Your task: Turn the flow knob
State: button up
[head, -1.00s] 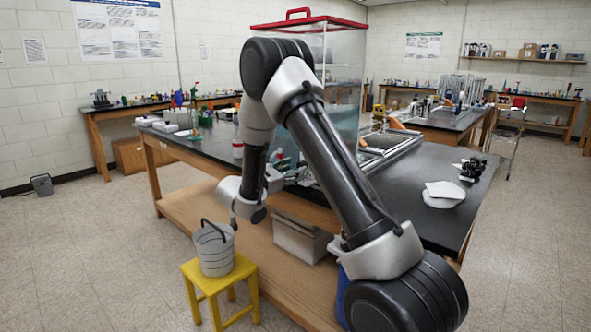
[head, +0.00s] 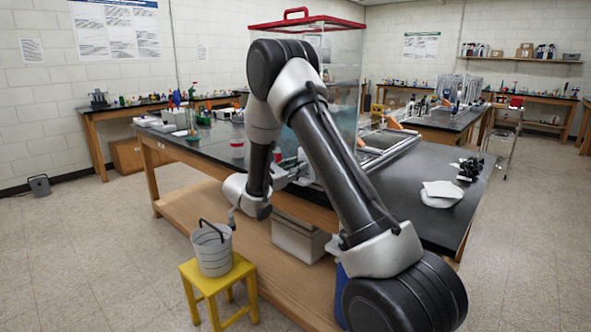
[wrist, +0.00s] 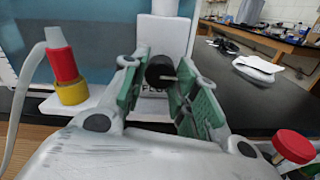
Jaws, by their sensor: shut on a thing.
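The flow knob (wrist: 158,67) is a round black knob in the wrist view, with a pale pointer mark towards the right. It sits on a white panel, above a label (wrist: 154,90) of which only part of the lettering shows. My gripper (wrist: 157,80) has its two green-padded fingers on either side of the knob and is shut on it.
In the wrist view, a red and yellow hose fitting (wrist: 64,72) stands left of my fingers, and a red knob (wrist: 293,146) is at the lower right. In the head view, a bucket (head: 212,250) stands on a yellow stool (head: 215,287) before the black-topped bench (head: 440,215).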

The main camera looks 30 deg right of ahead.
jog(key=shift+n, duration=0.3)
jog(key=n, duration=1.2)
jog(key=shift+n, duration=0.3)
dwell(0.4)
jog(key=o, duration=1)
jog(key=shift+a, duration=0.1)
jog(key=v, duration=1.2)
